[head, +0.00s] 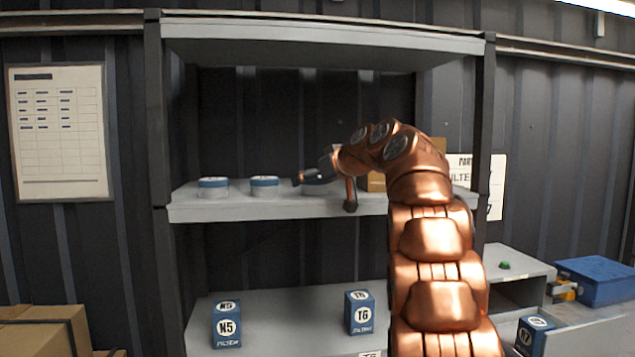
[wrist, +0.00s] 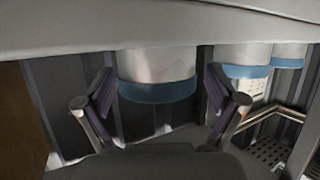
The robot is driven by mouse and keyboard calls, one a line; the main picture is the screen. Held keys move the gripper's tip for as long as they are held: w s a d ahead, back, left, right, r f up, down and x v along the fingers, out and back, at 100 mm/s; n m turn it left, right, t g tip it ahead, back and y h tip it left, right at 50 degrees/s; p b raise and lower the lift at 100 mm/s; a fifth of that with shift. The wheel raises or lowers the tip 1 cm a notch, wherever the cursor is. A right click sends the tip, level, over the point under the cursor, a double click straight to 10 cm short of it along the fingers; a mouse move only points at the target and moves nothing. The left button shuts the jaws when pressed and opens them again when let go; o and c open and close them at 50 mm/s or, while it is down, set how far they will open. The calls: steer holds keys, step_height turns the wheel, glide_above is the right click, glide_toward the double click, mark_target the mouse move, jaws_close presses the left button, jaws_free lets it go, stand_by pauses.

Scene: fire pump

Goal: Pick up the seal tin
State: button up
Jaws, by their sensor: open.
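Three pale tins with blue lids stand in a row on the middle shelf; I cannot read which is the seal tin. In the head view there is a left tin (head: 213,188) and a middle tin (head: 264,187). The right tin (head: 316,188) is partly hidden by my gripper (head: 325,190). In the wrist view, which is upside down, this nearest tin (wrist: 157,70) sits between the two spread fingers of my gripper (wrist: 159,98), with gaps on both sides. The other two tins (wrist: 245,62) (wrist: 290,54) show to the right there. My gripper is open and holds nothing.
The middle shelf (head: 330,208) has a top shelf (head: 320,38) above it. A cardboard box (head: 377,182) stands behind my arm. Blue filter boxes (head: 227,325) (head: 360,314) stand on the lower shelf. A blue case (head: 597,280) is at the right.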

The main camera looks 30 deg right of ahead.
steer(key=x, duration=0.2)
steer(key=shift+w+d+f, duration=0.1)
steer(key=shift+w, duration=0.15)
steer(key=shift+s, duration=0.1)
steer(key=c, duration=1.2)
